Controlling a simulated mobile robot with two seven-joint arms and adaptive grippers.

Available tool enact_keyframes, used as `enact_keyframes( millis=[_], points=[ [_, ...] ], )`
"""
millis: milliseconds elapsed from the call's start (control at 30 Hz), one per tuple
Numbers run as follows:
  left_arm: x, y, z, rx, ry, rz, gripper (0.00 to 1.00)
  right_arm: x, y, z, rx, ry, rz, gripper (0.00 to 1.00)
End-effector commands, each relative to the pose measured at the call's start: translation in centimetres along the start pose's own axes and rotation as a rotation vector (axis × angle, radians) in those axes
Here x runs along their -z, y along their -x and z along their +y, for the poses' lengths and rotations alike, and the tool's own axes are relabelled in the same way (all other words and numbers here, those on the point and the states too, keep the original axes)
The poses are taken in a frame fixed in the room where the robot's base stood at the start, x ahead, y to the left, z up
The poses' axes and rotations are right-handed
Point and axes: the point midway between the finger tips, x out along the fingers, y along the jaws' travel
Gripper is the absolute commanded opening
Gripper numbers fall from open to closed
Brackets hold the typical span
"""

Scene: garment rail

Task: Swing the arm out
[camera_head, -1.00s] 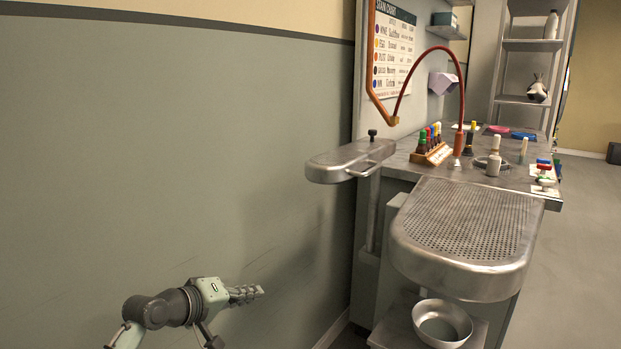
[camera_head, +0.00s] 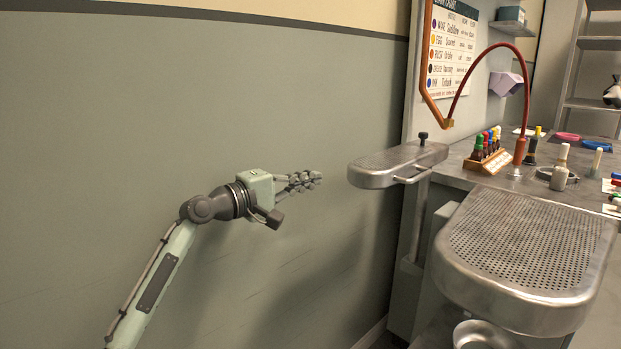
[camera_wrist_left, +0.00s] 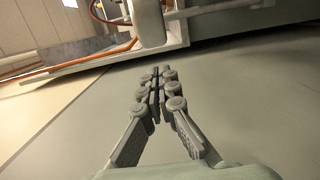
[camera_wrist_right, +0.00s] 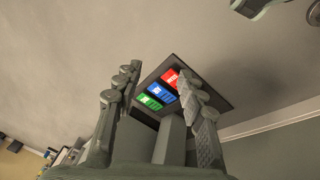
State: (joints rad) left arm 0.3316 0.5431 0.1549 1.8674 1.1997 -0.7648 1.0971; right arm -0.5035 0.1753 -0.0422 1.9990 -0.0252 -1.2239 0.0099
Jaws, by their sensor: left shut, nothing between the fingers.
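A small metal swing arm (camera_head: 392,166) with a rounded end, a perforated top, a front handle (camera_head: 414,176) and a dark knob (camera_head: 423,136) sits on a post left of the large board. My left gripper (camera_head: 317,178) is shut and empty, a short gap left of its rounded end, at about the same height in the picture. In the left wrist view the fingertips (camera_wrist_left: 160,74) meet, and a pale rounded part shows beyond them. My right gripper (camera_wrist_right: 160,74) shows only in the right wrist view, fingers apart, with no object held between them.
A large perforated metal board (camera_head: 530,245) stands right of the swing arm, with a metal bowl (camera_head: 485,335) below. The green wall (camera_head: 150,120) bounds the left.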

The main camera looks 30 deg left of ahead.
Motion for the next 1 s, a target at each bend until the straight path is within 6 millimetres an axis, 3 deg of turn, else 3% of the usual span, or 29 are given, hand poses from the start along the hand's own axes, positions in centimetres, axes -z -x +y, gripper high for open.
enact_keyframes(
  millis=[200,400,1000],
  points=[
    [0.0,-4.2,0.2,-0.002,0.003,0.0,0.0,-0.9,-1.4,-0.5,0.011,0.001,-0.016,0.4],
    [0.0,-6.6,0.1,0.0,0.001,0.001,0.0,-0.8,-2.0,-0.7,0.015,0.0,-0.014,0.4],
    [0.0,-7.4,0.0,0.0,0.0,0.0,0.0,-0.8,-2.3,-0.5,0.013,-0.002,-0.016,0.4]
  ],
)
